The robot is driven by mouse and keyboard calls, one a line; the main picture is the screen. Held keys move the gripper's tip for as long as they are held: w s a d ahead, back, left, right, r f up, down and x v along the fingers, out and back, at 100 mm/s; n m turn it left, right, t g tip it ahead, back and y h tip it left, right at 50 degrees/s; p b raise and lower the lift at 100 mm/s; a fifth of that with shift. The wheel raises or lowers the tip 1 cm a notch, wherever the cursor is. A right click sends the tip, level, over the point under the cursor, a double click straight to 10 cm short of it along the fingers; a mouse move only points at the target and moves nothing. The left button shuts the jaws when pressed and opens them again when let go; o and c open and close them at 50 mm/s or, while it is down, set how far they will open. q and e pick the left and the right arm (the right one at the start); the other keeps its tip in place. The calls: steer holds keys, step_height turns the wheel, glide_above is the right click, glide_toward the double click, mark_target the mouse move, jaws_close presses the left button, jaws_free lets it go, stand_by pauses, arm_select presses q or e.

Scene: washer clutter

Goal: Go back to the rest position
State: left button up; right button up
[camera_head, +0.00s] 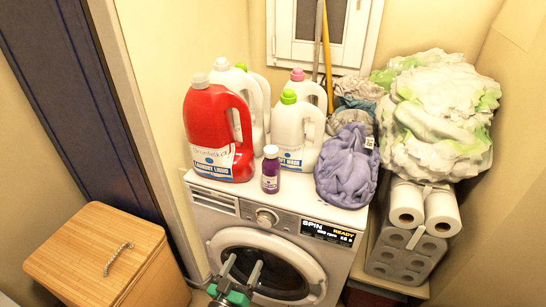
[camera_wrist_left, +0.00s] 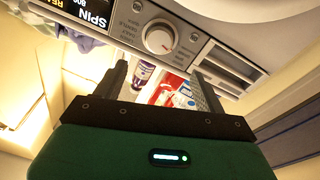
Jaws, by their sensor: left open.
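My left gripper (camera_head: 243,267) is at the bottom of the head view, in front of the washing machine (camera_head: 203,214) and overlapping the lower left of its round door. Its two dark fingers are apart, with nothing between them. In the left wrist view the open fingers (camera_wrist_left: 160,82) point toward the machine, which appears upside down with its control knob (camera_wrist_left: 158,38). My right gripper is in neither view.
A red detergent jug (camera_head: 207,115), white jugs (camera_head: 290,130), a small purple bottle (camera_head: 271,172) and purple cloth (camera_head: 347,170) sit on the washer. A wooden box (camera_head: 75,250) stands left. Paper rolls (camera_head: 406,205) and a bulky plastic-wrapped pile (camera_head: 440,115) are right.

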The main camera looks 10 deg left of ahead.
arm_select(q)
steer(key=s+a+f+m+g+y+p, duration=0.15)
steer(key=s+f+g, duration=0.35)
steer(key=f, duration=0.9)
steer(key=s+a+f+g+y+p, duration=0.1)
steer(key=s+a+f+g, duration=0.15)
steer(key=s+f, duration=0.8)
steer(key=s+a+f+g, duration=0.2)
steer(key=s+f+g, duration=0.1)
steer(key=s+f, duration=0.3)
steer(key=s+a+f+m+g+y+p, duration=0.1)
steer(key=s+a+f+g, duration=0.1)
steer(key=s+f, duration=0.4)
steer(key=s+a+f+g+p, duration=0.1)
steer(key=s+f+g, duration=0.4)
steer(key=s, duration=0.9)
steer(key=shift+s+a+f+y, duration=0.15)
steer(key=shift+a+f+y, duration=0.2)
steer(key=shift+a+f, duration=0.55)
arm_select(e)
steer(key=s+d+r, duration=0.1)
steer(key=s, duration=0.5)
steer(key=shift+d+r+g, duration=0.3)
arm_select(q)
steer(key=shift+d+f+m, duration=0.1)
steer(key=shift+d+m, duration=0.05)
steer(key=shift+m, duration=0.1)
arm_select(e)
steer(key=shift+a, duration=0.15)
